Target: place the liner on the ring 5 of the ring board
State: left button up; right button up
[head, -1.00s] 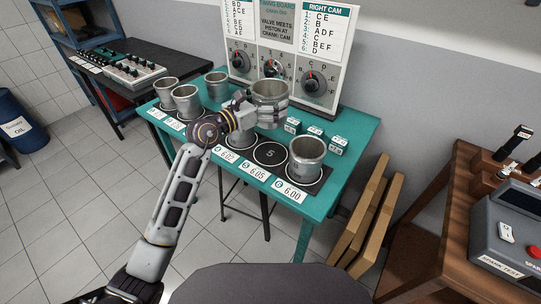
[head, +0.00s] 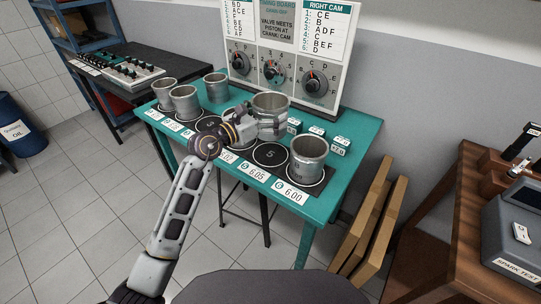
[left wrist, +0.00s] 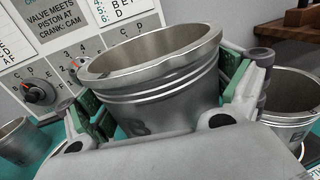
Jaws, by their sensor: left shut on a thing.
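A grey metal liner (head: 271,104) is held above the back part of the teal table, behind ring 5. My left gripper (head: 252,124) is shut on its sides. In the left wrist view the liner (left wrist: 155,85) is tilted in the picture between the green-padded fingers, with grooves below its rim and a letter on its wall. Ring 5 (head: 271,154) of the ring board is a bare dark disc, in front of and below the held liner. The held liner's lower edge is partly hidden by my gripper. My right gripper is not in view.
Another liner (head: 308,158) stands on the ring right of ring 5, close by. Several liners, including one (head: 184,99), stand at the table's left. Small teal blocks (head: 341,146) lie behind right. A timing board with dials (head: 273,72) rises at the back.

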pick_arm(q)
notch_tip(320, 180, down, 8)
jog(key=shift+r+b, duration=0.25)
jog(key=shift+b, duration=0.65)
notch_tip(320, 180, down, 2)
jog(key=shift+f+b, duration=0.2)
jog(key=shift+b, duration=0.15)
jog(key=o, duration=1)
jog(key=shift+f, duration=0.15)
jog(key=shift+c, duration=0.2)
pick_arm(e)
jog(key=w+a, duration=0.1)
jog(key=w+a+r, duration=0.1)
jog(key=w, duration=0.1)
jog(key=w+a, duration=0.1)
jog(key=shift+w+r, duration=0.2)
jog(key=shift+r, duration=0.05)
